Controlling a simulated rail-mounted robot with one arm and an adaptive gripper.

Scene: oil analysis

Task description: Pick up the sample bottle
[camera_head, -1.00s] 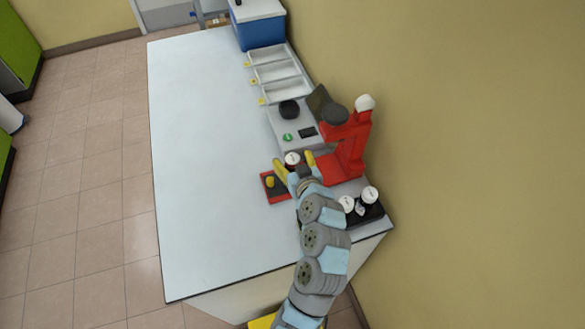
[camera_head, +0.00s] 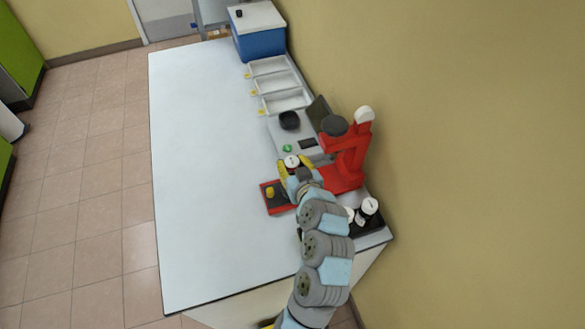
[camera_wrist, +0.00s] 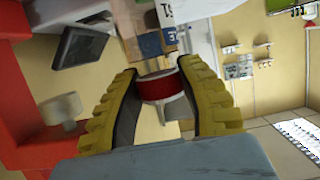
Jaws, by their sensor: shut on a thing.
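The sample bottle has a white cap and shows in the head view (camera_head: 291,161) between the two yellow fingers of my gripper (camera_head: 292,168). In the wrist view the sample bottle (camera_wrist: 162,88) is dark red with a pale rim. It lies between the ribbed yellow fingers of my gripper (camera_wrist: 165,95), which are shut on it. My arm partly hides the bottle in the head view, and its lower part cannot be made out there.
A red instrument (camera_head: 345,165) stands close to the right of my gripper. A red-edged tray (camera_head: 277,208) lies left of my arm. White-capped bottles (camera_head: 370,205) sit behind my arm at the right. White trays (camera_head: 278,82) and a blue box (camera_head: 260,45) stand farther back. The table's left side is clear.

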